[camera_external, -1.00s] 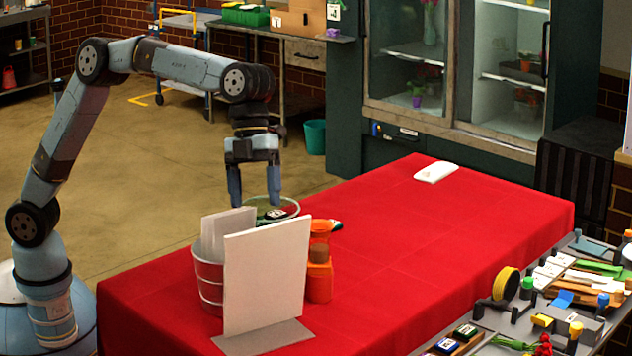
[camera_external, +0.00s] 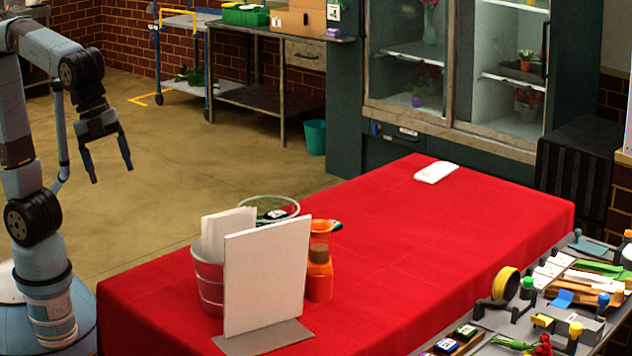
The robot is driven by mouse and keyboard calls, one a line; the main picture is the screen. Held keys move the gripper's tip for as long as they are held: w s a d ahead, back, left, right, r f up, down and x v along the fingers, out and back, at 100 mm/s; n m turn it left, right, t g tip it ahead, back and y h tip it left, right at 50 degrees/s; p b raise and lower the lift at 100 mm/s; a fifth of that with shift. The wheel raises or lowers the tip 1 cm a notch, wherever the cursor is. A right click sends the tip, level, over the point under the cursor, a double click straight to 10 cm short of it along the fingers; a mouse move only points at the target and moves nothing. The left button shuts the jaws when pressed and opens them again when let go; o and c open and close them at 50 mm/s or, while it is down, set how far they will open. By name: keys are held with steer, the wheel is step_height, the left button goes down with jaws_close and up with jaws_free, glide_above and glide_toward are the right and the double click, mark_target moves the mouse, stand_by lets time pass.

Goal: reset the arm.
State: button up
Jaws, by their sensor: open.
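My gripper (camera_external: 109,178) is at the left of the view, open and empty. Its two dark fingers point down and are spread apart. It hangs over the bare floor, left of the red-covered table (camera_external: 450,240) and clear of everything on it. My arm is folded back near its base at the left edge, and its top is cut off by the frame.
A white object (camera_external: 436,172) lies farther back. A tool bench (camera_external: 500,340) is at right. The floor around my gripper is free.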

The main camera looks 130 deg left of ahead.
steer(key=s+f+n, duration=0.3)
steer(key=s+f, duration=0.1)
steer(key=s, duration=0.7)
steer(key=s+f+n+t, duration=0.1)
steer(key=s+f+n, duration=0.2)
steer(key=s, duration=0.8)
steer(key=shift+s+d+f+h, duration=0.2)
steer(key=shift+d+f+h, duration=0.15)
steer(key=shift+f, duration=0.5)
